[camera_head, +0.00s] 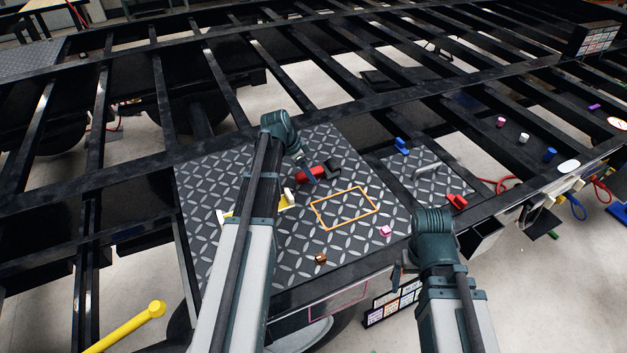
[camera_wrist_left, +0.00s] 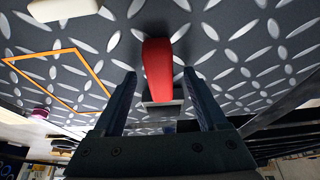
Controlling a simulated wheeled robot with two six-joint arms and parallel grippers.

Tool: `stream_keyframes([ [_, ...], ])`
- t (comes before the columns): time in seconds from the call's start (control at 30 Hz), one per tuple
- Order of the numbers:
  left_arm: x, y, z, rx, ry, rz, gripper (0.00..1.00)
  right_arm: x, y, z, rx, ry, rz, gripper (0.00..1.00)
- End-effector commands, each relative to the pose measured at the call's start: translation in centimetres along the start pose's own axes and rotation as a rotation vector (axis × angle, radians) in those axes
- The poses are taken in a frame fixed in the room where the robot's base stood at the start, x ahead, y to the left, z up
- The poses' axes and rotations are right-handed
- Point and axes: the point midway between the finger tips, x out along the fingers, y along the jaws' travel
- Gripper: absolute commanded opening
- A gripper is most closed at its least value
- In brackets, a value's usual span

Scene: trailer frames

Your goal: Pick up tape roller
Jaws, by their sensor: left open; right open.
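The tape roller, with a red handle (camera_head: 310,175) and a black head (camera_head: 333,167), lies on the diamond-plate panel (camera_head: 330,144). My left gripper (camera_head: 304,167) is over it, partly hidden by its own wrist. In the left wrist view the open fingers (camera_wrist_left: 160,75) stand on either side of the red handle (camera_wrist_left: 158,58). The roller's dark head (camera_wrist_left: 163,104) shows low between them. Whether the fingers touch the handle cannot be told. My right gripper (camera_head: 398,274) is low beside its wrist, near the panel's front edge, mostly hidden; no object shows in it.
An orange rectangle outline (camera_head: 371,192) marks the panel. A pink block (camera_head: 385,231), a brown block (camera_head: 320,258) and a white piece (camera_head: 288,195) lie around it. A blue clamp (camera_head: 402,145) and red clamp (camera_head: 456,201) are to the right. Open gaps separate the black frame beams.

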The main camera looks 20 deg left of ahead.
Motion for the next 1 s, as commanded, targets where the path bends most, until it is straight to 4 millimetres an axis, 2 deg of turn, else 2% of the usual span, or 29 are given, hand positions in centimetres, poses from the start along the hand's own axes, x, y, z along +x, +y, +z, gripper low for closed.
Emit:
stream_keyframes([
  [0.03,0.63,-0.03,0.09,0.000,0.000,0.000,0.75,0.61,-0.06,-0.04,0.000,0.000,0.000,1.00],
  [0.27,0.45,-0.01,-0.02,0.000,0.000,0.000,0.75,0.41,-0.04,-0.02,0.000,0.000,0.000,1.00],
  [0.7,0.44,-0.02,-0.01,0.000,0.000,0.000,0.00,0.41,-0.04,-0.03,0.000,0.000,0.000,1.00],
  [1.0,0.40,-0.02,-0.03,0.000,0.001,0.000,0.00,0.36,-0.04,-0.02,0.000,0.000,0.000,1.00],
])
